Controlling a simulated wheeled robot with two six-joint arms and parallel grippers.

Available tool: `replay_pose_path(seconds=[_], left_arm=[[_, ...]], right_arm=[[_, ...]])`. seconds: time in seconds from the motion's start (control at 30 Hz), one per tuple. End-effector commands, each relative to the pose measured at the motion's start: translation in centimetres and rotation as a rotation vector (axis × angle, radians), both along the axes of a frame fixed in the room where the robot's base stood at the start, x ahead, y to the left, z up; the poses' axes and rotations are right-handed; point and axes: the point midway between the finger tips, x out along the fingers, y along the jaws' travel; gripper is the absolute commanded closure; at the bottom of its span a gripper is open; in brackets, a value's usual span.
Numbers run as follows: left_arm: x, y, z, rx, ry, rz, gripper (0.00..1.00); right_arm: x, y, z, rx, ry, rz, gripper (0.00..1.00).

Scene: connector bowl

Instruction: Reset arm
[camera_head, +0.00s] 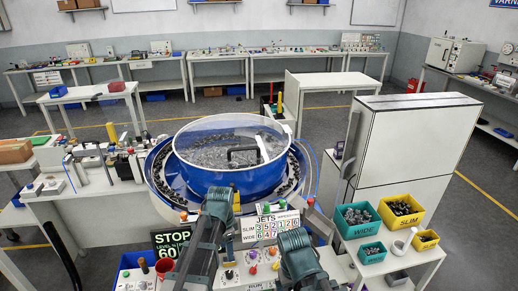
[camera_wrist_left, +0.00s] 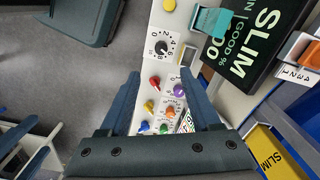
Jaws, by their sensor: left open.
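My left gripper (camera_head: 221,192) reaches up from the bottom in the head view, in front of the blue bowl feeder. In the left wrist view its two fingers (camera_wrist_left: 160,75) are spread apart with nothing held between them. Past them lies a pale control panel with several coloured knobs, including a red knob (camera_wrist_left: 154,82), a purple knob (camera_wrist_left: 179,90) and a blue knob (camera_wrist_left: 143,127). My right arm (camera_head: 298,252) comes in at the bottom of the head view, right of the left one; its finger opening cannot be made out.
The blue bowl feeder (camera_head: 215,184) with a clear lid stands ahead. A jets sign (camera_head: 270,226) stands between the arms. Teal bins (camera_head: 358,231) and yellow bins (camera_head: 403,223) sit on the right stand. A white cabinet (camera_head: 415,150) stands behind them. Open floor lies beyond.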

Motion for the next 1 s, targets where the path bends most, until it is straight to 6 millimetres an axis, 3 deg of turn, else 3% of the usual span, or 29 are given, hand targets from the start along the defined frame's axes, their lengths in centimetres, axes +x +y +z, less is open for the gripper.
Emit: replay_pose_path(seconds=[0.3, 0.5, 0.67, 1.0], left_arm=[[-8.8, -7.2, -3.0, 0.063, 0.011, 0.345, 0.36], [-13.1, -9.7, -4.1, 0.100, -0.005, 0.556, 0.36], [-14.3, -10.3, -4.3, 0.111, -0.012, 0.627, 0.36], [-14.2, -10.4, -4.2, 0.112, -0.013, 0.634, 0.36]], right_arm=[[0.0, 0.0, -3.1, 0.000, 0.000, 0.000, 0.07], [0.0, 0.0, -4.2, 0.000, 0.000, -0.001, 0.07], [0.0, 0.0, -4.4, 0.000, 0.000, -0.001, 0.07], [0.0, 0.0, -4.3, 0.000, 0.000, -0.001, 0.07]])
